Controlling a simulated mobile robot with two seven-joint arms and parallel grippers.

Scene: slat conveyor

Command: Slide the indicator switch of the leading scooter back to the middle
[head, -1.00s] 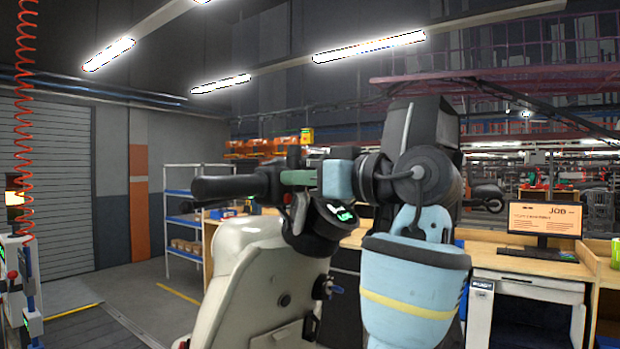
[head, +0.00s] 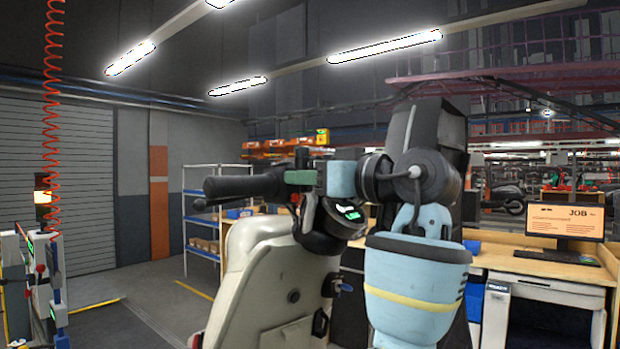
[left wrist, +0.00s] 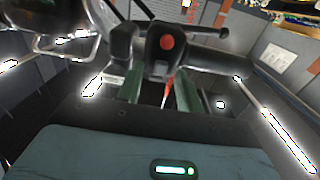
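The leading scooter (head: 262,265) has a cream body, a black handlebar grip (head: 240,187) pointing left and a lit green display (head: 350,212). My left gripper (head: 288,178) is at the inner end of that grip. In the left wrist view, the green fingers of the left gripper (left wrist: 157,78) stand apart, with a gap between them. A black switch housing (left wrist: 160,57) with a round red button (left wrist: 167,42) lies just beyond the fingertips; I cannot tell whether they touch. The indicator switch itself and its position cannot be made out. My right gripper is out of view.
A workbench (head: 520,262) with a monitor (head: 566,221) stands at the right. A blue and white shelf rack (head: 200,222) is behind the scooter. A red coiled hose (head: 51,110) hangs at the left. The floor left of the scooter looks open.

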